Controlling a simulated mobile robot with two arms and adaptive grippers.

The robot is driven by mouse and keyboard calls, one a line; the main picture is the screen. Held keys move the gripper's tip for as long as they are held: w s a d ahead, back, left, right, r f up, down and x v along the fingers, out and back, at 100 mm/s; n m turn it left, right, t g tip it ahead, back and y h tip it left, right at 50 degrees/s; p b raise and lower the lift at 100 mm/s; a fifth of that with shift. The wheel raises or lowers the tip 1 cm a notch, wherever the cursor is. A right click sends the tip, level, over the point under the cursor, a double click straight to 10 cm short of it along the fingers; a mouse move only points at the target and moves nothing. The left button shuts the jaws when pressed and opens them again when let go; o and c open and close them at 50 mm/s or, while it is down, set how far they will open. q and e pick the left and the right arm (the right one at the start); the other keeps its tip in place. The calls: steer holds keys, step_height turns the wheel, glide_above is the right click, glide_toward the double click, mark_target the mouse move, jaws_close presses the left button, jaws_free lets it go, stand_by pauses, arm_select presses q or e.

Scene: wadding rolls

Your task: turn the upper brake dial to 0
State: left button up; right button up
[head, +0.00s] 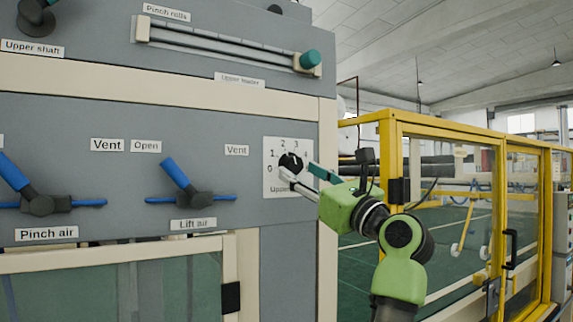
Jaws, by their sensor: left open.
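The upper brake dial is a round black knob (290,161) on a pale square plate (271,182) at the right end of the grey panel. Figures 0 to 4 run around it, with 0 at its lower left. A small white mark on the knob seems to point up, between 2 and 3; the exact setting is hard to read. My left gripper (295,169) is open, its fingertips at the knob's lower right side. Whether they touch it I cannot tell. The gripper hides part of the plate and of its "Upper" label. My right gripper is not in view.
Left of the dial is the blue Lift air lever (176,173), and further left the Pinch air lever (14,174). A slide with a teal knob (310,59) is above. A yellow-framed guard (447,132) stands to the right, behind my arm.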

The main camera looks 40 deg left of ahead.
arm_select(q)
steer(key=shift+w+a+r, duration=0.1)
steer(key=shift+a+r, duration=0.2)
steer(key=shift+a, duration=0.05)
steer(key=shift+w+a, duration=0.1)
steer(key=shift+a, duration=0.2)
steer(key=shift+r, duration=0.1)
steer(key=shift+c, duration=0.3)
steer(key=c, duration=1)
